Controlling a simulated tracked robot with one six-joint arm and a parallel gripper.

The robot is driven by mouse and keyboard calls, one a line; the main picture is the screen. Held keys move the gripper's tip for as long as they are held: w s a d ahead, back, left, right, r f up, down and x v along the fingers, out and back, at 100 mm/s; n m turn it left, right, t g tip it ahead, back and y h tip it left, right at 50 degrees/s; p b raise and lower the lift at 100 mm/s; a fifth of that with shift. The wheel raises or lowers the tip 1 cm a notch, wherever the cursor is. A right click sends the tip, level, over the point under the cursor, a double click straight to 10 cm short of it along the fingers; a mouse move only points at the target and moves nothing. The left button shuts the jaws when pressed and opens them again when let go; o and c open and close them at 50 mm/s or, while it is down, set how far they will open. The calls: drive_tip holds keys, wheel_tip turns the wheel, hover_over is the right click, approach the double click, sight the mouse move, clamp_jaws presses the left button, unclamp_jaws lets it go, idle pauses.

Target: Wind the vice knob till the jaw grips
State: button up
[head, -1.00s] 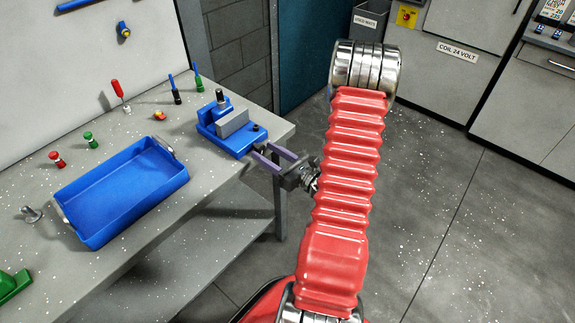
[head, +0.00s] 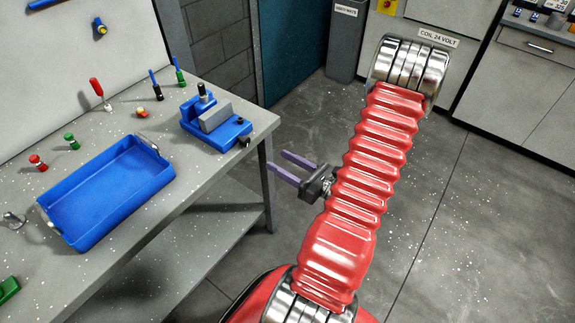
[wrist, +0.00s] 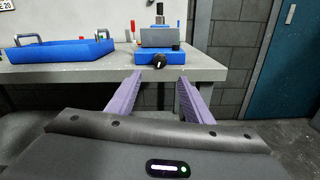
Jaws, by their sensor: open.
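The blue vice (head: 213,124) stands near the right end of the grey workbench, with a grey jaw block (head: 216,116) on it. Its black knob (head: 244,142) faces the bench's right edge; in the wrist view the knob (wrist: 158,61) is at the vice's front, above and between my fingers. My gripper (head: 283,166) has purple fingers, open and empty, out past the bench's right edge and apart from the knob. In the wrist view the gripper (wrist: 165,82) also shows spread fingers with nothing between them. I cannot tell whether the vice jaw grips anything.
A blue tray (head: 76,226) with metal handles lies on the workbench (head: 145,205) left of the vice. Several red, green, blue and black tools stand behind it. A small orange item (head: 141,111) lies near the vice. Open floor is right of the bench.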

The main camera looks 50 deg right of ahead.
sight(248, 143)
drive_tip(key=shift+s, duration=0.75)
drive_tip(key=shift+w+n, duration=0.15)
drive_tip(key=shift+n, duration=1.65)
drive_tip(key=shift+w+a, duration=0.15)
drive_tip(key=shift+w, duration=6.75)
drive_tip(key=c, duration=1.1)
